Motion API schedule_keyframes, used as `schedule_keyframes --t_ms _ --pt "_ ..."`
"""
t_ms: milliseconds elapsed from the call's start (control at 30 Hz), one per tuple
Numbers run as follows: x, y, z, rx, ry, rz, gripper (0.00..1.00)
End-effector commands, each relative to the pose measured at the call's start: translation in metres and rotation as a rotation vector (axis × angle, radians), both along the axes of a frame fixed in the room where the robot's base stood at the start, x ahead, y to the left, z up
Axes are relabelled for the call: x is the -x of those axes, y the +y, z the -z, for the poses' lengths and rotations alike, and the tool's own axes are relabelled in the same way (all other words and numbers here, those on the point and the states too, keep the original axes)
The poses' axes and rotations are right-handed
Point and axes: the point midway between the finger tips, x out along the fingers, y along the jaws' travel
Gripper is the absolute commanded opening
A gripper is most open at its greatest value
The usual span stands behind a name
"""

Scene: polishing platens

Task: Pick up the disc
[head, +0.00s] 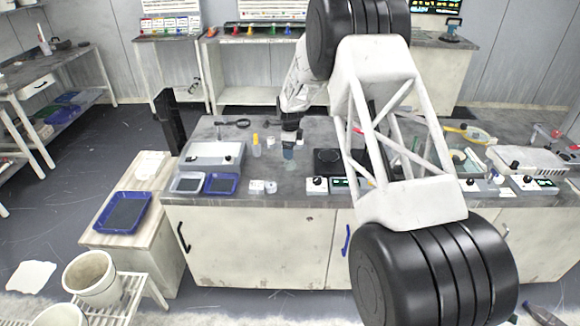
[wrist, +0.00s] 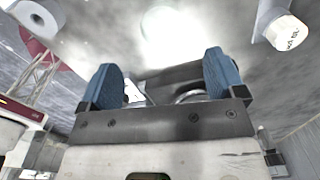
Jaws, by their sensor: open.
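My gripper (head: 289,152) is above the grey worktop, left of a black square unit with a dark round top (head: 328,161). In the wrist view my gripper (wrist: 160,80) shows two blue fingertips set wide apart, open. A dark shape with a curved metallic edge (wrist: 188,96) shows between and behind the fingers; I cannot tell what it is. I cannot make out a loose disc for certain in either view. My arm hides part of the worktop in the head view.
Small bottles (head: 257,148) stand left of my gripper. A white labelled cylinder (wrist: 288,32) is at the wrist view's upper right. Bare worktop (head: 290,190) lies in front of my gripper.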

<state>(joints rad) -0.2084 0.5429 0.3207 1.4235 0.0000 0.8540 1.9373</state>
Motion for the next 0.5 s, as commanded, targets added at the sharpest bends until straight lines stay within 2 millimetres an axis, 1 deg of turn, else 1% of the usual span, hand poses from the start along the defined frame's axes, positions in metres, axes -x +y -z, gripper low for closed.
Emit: schedule_keyframes --t_ms 333,500 --pt "0.000 0.000 0.023 0.001 0.002 0.000 0.89" --pt "0.000 0.000 0.026 0.000 0.001 0.000 0.89"
